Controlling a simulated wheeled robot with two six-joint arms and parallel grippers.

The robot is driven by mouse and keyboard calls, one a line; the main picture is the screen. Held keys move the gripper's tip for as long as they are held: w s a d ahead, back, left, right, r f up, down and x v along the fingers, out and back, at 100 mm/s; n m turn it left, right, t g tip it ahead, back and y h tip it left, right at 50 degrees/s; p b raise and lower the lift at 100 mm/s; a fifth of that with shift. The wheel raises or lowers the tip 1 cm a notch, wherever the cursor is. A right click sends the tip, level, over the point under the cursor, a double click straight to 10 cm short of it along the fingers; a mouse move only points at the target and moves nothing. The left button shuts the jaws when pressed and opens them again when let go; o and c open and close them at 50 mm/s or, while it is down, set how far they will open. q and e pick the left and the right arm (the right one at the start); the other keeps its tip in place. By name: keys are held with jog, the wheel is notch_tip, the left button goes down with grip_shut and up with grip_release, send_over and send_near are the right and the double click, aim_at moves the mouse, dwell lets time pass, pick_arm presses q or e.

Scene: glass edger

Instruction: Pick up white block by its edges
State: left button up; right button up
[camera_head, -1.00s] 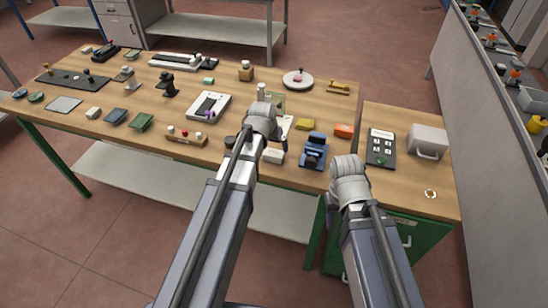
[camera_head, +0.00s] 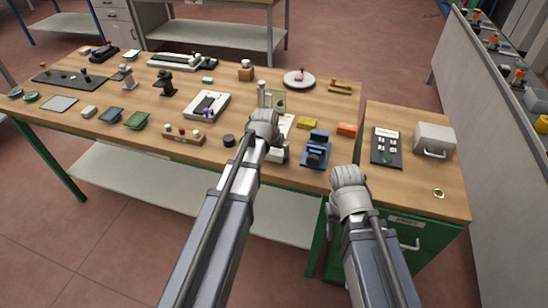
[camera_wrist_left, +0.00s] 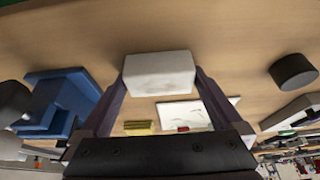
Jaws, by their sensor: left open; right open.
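The white block (camera_wrist_left: 158,75) lies on the wooden table in the left wrist view, between the two spread fingers of my left gripper (camera_wrist_left: 160,88). The fingers are open, one near each short end; I cannot tell whether they touch it. In the head view the block (camera_head: 277,156) shows only partly near the table's front edge, behind my left wrist. My left gripper (camera_head: 278,146) is mostly hidden there by its own arm. My right gripper (camera_head: 348,180) is over the gap by the green cabinet, with its fingers hidden and nothing seen in it.
A blue device (camera_head: 316,150) stands right of the block. A black round knob (camera_head: 229,140) stands to its left. A yellow block (camera_head: 307,123) and a white sheet (camera_wrist_left: 190,112) lie behind it. An orange block (camera_head: 347,129) is near the table's right end.

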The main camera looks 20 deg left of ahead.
aim_at(274, 151)
pick_arm(q)
jog(key=shift+c, duration=0.4)
jog(key=c, duration=0.9)
jog(key=shift+r, duration=0.15)
notch_tip(274, 151, up, 10)
jog(key=p, duration=1)
